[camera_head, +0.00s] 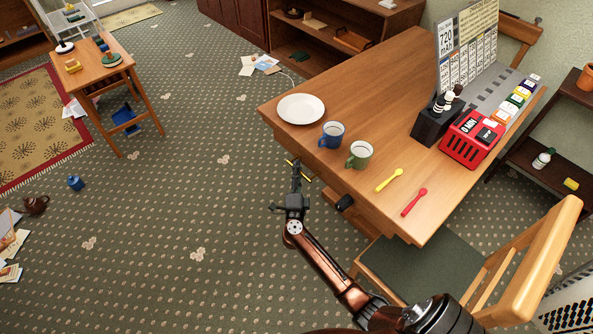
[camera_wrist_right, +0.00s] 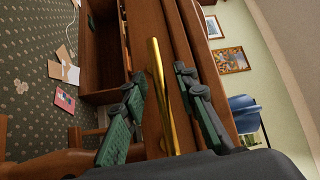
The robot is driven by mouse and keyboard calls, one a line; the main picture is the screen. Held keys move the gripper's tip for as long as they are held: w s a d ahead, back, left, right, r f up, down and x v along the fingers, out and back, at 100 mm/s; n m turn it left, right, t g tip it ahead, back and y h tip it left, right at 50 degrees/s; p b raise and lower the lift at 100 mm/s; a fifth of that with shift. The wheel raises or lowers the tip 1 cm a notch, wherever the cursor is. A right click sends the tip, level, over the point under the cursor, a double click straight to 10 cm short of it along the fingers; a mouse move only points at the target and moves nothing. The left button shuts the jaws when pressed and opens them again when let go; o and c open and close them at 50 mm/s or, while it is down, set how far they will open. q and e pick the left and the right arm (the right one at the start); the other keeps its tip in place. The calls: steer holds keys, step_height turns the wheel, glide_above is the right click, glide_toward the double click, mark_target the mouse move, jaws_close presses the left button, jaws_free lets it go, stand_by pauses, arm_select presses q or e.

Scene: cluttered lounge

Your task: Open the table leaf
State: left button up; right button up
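The wooden table (camera_head: 391,81) stands at the right of the head view. A brass bar handle (camera_wrist_right: 161,95) is fixed to a wooden panel in the right wrist view. In the head view a small part of this handle (camera_head: 305,178) shows below the table's near-left edge. My right gripper (camera_head: 297,172) is at that edge. In the right wrist view its green-padded fingers (camera_wrist_right: 160,80) are open, one on each side of the handle, with visible gaps. The leaf's outline is hard to make out; much of the panel is hidden by the tabletop and gripper. My left gripper is out of view.
A white plate (camera_head: 301,109), blue mug (camera_head: 332,135), green mug (camera_head: 359,155), yellow spoon (camera_head: 389,180) and red spoon (camera_head: 414,202) lie near the table's edge. A red basket (camera_head: 470,139) stands farther back. A chair (camera_head: 533,262) is at the near side.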

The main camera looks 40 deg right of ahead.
steer(key=shift+c, duration=0.4)
jaws_close()
